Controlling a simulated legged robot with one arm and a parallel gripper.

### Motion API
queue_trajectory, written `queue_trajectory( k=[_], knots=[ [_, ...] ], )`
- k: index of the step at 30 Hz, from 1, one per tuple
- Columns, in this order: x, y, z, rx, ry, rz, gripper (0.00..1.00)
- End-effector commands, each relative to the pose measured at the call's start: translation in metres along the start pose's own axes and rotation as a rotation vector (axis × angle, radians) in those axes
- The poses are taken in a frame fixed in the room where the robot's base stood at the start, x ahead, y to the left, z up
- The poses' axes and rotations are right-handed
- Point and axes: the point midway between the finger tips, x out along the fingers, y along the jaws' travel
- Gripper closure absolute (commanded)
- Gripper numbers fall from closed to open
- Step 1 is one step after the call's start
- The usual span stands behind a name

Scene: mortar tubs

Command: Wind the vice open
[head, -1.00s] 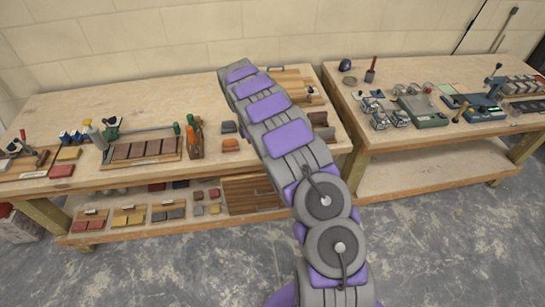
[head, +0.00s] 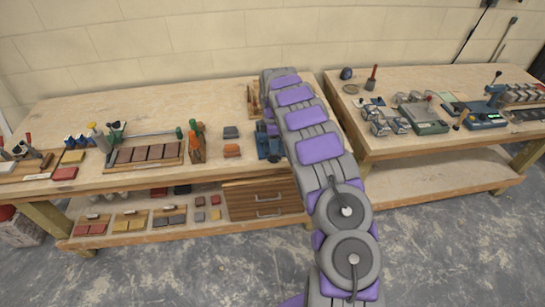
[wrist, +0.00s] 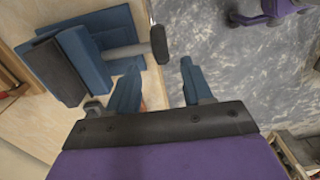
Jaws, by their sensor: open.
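The vice (head: 268,146) is blue and sits near the front edge of the left bench, partly hidden by my arm in the head view. In the wrist view the vice (wrist: 92,62) is at the upper left, with dark jaw faces and a grey rod ending in a dark knob (wrist: 158,45). My gripper (wrist: 158,78) shows two blue fingers spread apart with nothing between them. The knob is just beyond the gap between the fingertips; I cannot tell whether they touch it. The gripper itself is hidden behind my arm in the head view.
The left bench (head: 80,110) carries a tool board, green and orange-handled tools and small blocks. A drawer unit (head: 262,196) is below. The right bench (head: 400,150) holds several devices. Grey floor (wrist: 235,75) lies beyond the bench edge in the wrist view.

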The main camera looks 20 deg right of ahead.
Motion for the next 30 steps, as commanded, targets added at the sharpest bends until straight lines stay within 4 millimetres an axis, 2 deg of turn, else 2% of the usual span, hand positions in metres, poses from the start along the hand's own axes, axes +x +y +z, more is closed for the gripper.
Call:
queue_trajectory(
  k=[1,6,12,25,30],
  knots=[
    [0.012,-0.001,0.000,0.000,0.000,-0.003,0.50],
    [0.042,-0.001,0.000,0.000,-0.001,-0.002,0.50],
    [0.065,0.000,0.000,0.001,-0.001,0.001,0.50],
    [0.071,0.000,0.000,0.000,-0.001,0.001,0.51],
    [0.071,0.000,0.000,0.000,-0.001,0.001,0.67]
  ],
)
